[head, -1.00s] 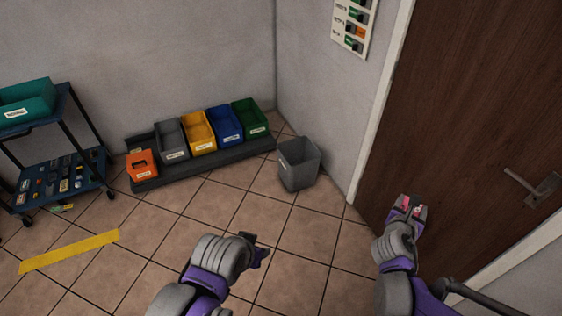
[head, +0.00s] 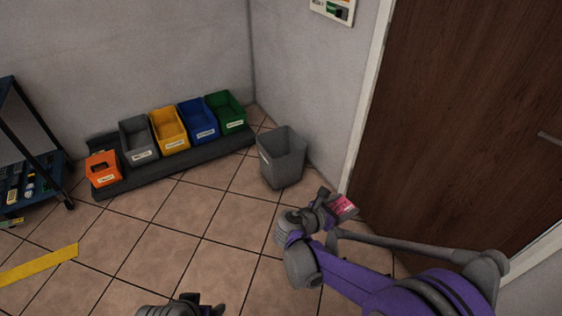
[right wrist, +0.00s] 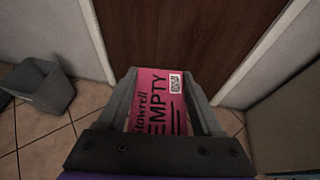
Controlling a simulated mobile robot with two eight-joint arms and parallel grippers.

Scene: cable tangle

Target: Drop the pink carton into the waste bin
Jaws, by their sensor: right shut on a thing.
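The pink carton (head: 342,207) is held in my right gripper (head: 331,203), in front of the door and right of the bin. In the right wrist view the pink carton (right wrist: 158,100) sits between both fingers, with the word EMPTY and a barcode showing. The grey waste bin (head: 282,158) stands on the floor by the wall corner, open at the top. It also shows at the left of the right wrist view (right wrist: 42,95). The carton is apart from the bin. My left gripper (head: 200,304) is at the bottom edge, partly cut off, and its jaws are unclear.
A brown door (head: 450,120) is at the right. A dark rack (head: 165,180) with orange, grey, yellow, blue and green bins stands along the wall, left of the waste bin. A blue cart (head: 40,185) is at far left. Tiled floor (head: 190,235) in the middle is clear.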

